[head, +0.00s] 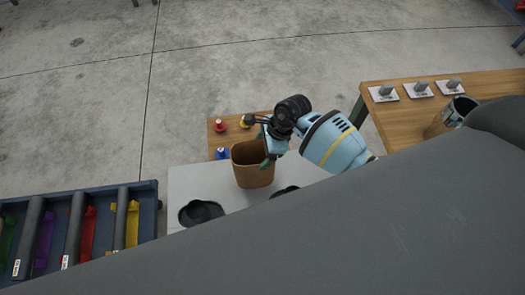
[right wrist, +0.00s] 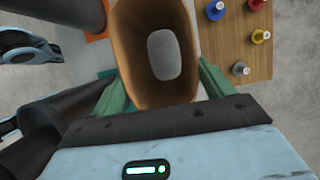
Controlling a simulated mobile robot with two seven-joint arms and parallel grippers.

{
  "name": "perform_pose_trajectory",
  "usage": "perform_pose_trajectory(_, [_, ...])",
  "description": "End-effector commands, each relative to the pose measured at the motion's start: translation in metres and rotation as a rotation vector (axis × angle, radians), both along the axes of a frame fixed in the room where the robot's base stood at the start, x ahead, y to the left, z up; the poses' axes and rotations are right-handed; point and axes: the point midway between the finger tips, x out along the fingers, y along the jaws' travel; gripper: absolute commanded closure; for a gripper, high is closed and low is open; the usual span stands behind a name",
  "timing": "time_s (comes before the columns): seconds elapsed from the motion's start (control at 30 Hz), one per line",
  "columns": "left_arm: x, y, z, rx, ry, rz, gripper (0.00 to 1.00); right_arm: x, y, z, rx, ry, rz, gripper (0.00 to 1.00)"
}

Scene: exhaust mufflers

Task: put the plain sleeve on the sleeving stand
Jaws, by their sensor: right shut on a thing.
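A brown, oval, open-ended sleeve (head: 253,170) hangs below my right gripper (head: 266,145) in the head view. In the right wrist view, the sleeve (right wrist: 125,55) is between the two green fingers of my right gripper (right wrist: 160,88), which is shut on it. I look down through its opening and see a pale grey patch at the far end. The sleeve is close to a wooden board with coloured pegs and overlaps a pale surface in the picture. I cannot tell which thing is the sleeving stand.
The peg board (right wrist: 235,40) lies beside the sleeve. A blue rack (head: 150,195) with dark tubes and coloured pieces stands at lower left. A wooden table (head: 420,108) at right bears several small plates and a metal can (head: 452,115). A large grey shape hides the foreground.

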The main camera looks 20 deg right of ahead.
Motion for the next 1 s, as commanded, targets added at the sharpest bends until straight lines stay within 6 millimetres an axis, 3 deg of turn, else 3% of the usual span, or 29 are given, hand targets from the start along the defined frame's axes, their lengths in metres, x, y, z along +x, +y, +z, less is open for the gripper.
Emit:
perform_pose_trajectory(0.13, [-0.002,0.0,-0.003,0.0,0.006,-0.001,0.64,0.0,0.0,-0.016,0.001,0.001,-0.001,0.43])
perform_pose_trajectory(0.57, [-0.003,0.0,-0.005,0.0,0.007,-0.001,0.64,0.0,0.0,-0.021,0.0,0.0,0.0,0.43])
perform_pose_trajectory(0.6, [-0.002,0.0,-0.004,0.0,0.006,-0.001,0.64,0.0,0.0,-0.02,0.001,0.0,0.0,0.17])
perform_pose_trajectory(0.73, [-0.002,0.0,-0.004,0.0,0.006,-0.001,0.64,0.0,0.0,-0.02,0.001,-0.001,0.0,0.0])
perform_pose_trajectory(1.0, [-0.001,0.0,-0.002,0.001,0.004,-0.001,0.64,0.0,0.0,-0.018,0.001,-0.001,0.0,0.0])
